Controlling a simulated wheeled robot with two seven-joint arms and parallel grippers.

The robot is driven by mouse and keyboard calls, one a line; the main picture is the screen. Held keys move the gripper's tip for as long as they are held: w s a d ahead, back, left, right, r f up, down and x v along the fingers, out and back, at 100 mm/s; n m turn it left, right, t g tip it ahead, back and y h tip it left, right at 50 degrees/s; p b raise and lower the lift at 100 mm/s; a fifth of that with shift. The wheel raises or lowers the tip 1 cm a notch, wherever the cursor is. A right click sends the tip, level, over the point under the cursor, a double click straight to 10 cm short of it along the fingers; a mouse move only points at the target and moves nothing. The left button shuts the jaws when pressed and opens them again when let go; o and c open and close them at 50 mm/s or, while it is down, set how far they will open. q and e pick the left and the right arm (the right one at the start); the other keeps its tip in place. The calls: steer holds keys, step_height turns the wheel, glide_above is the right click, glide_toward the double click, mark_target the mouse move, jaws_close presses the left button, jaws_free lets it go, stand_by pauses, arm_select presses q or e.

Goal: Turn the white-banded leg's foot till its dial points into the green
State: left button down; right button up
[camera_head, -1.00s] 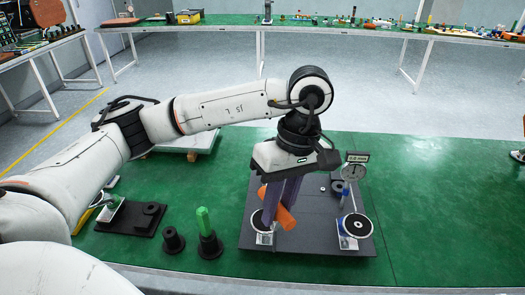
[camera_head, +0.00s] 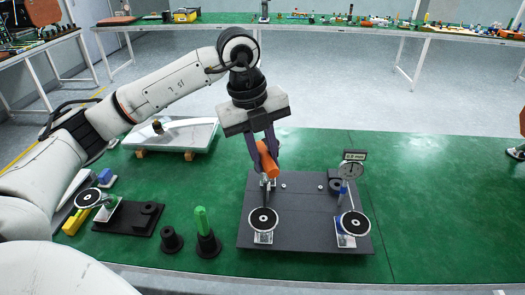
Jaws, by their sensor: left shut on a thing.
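My left gripper (camera_head: 265,147) is shut on an orange cylindrical tool (camera_head: 269,160), held tilted over the back of the dark plate (camera_head: 305,201). On the plate's front, a black disc foot with a white ring (camera_head: 263,219) stands on the left, and a similar foot (camera_head: 354,223) on the right. I cannot tell which leg has the white band. The tool is apart from both feet. My right gripper is not in view.
The green table (camera_head: 430,200) is clear on the right.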

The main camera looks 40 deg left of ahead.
arm_select(q)
steer(key=n, duration=0.2)
steer(key=a+n, duration=0.1)
steer(key=shift+w+r, duration=0.25)
steer(key=shift+w, duration=0.1)
steer(key=shift+a, duration=0.1)
step_height(320, 180, down, 6)
steer(key=b, duration=0.5)
steer(key=shift+f, duration=0.5)
stand_by(1.6)
